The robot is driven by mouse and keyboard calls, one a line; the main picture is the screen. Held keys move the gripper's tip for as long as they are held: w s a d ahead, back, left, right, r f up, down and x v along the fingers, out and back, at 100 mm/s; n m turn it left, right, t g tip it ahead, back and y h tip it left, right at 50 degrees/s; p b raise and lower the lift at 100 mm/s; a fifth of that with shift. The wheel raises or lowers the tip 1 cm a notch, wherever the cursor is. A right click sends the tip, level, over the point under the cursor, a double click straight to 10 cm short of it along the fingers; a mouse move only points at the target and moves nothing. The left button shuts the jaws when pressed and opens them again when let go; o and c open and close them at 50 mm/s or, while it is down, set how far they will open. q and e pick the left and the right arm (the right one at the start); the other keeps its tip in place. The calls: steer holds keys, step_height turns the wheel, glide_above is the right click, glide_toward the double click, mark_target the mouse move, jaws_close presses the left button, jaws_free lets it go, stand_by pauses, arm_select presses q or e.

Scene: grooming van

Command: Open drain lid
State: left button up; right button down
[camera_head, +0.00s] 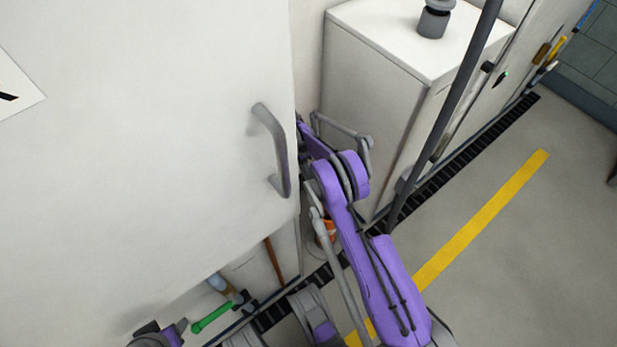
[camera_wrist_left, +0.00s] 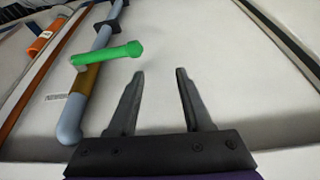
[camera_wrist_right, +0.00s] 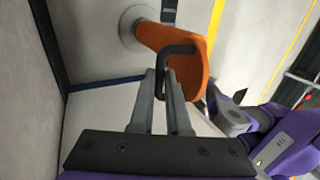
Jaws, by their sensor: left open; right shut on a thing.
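The orange piece (camera_wrist_right: 172,52), which looks like the drain lid, carries a dark loop handle (camera_wrist_right: 178,48). Its left end meets a pale round ring (camera_wrist_right: 128,22). Whether it is raised off the ring I cannot tell. My right gripper (camera_wrist_right: 162,76) is shut on the handle. The orange piece shows small in the head view (camera_head: 326,232), low beside the cabinet, partly behind my arm. My left gripper (camera_wrist_left: 160,74) is open and empty, facing a pale panel, right of a green lever (camera_wrist_left: 108,53).
A grey-blue pipe (camera_wrist_left: 82,95) bears the green lever. A large white cabinet (camera_head: 140,120) with a grey handle (camera_head: 276,150) stands close in front. A white box unit (camera_head: 365,85) stands behind. A dark floor grate (camera_head: 440,180) runs along it, with open floor to the right.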

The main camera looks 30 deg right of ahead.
stand_by(0.3)
steer(key=c, duration=0.9)
jaws_free()
step_height(320, 180, up, 10)
steer(key=p, duration=0.2)
steer(key=shift+p, duration=0.35)
